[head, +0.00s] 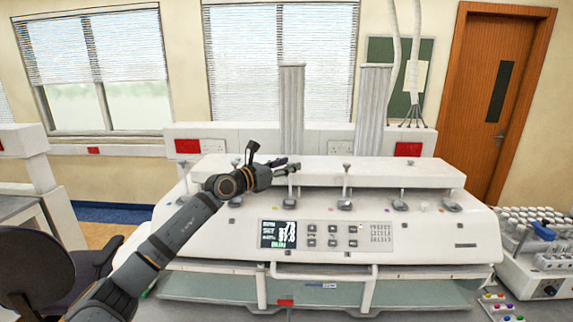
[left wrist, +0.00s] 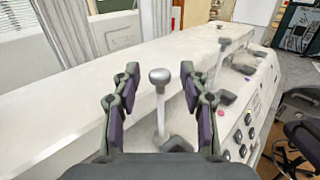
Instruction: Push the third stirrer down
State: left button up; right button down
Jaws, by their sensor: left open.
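The white lab machine (head: 420,226) has a row of stirrers along its top, each with a dark base. My left gripper (head: 287,166) is open over the machine's top, left of the middle, at one stirrer that it largely hides in the head view. In the left wrist view, a stirrer with a round grey knob (left wrist: 160,77) stands upright on a thin stem. It shows between the two spread fingers of my left gripper (left wrist: 160,92), with no visible contact. Another stirrer (head: 346,180) stands to the right of the gripper. My right gripper is not in view.
The machine's front has a lit display (head: 278,234) and buttons. Two grey columns (head: 291,110) rise behind it. A rack of vials (head: 535,222) stands at the right. A dark chair (head: 38,270) is at the lower left.

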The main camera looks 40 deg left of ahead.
pick_arm(q)
grip_shut()
notch_tip(320, 180, down, 5)
jog(key=b, duration=0.4)
jog(key=shift+r, duration=0.1)
grip_release()
jog(key=shift+r, duration=0.15)
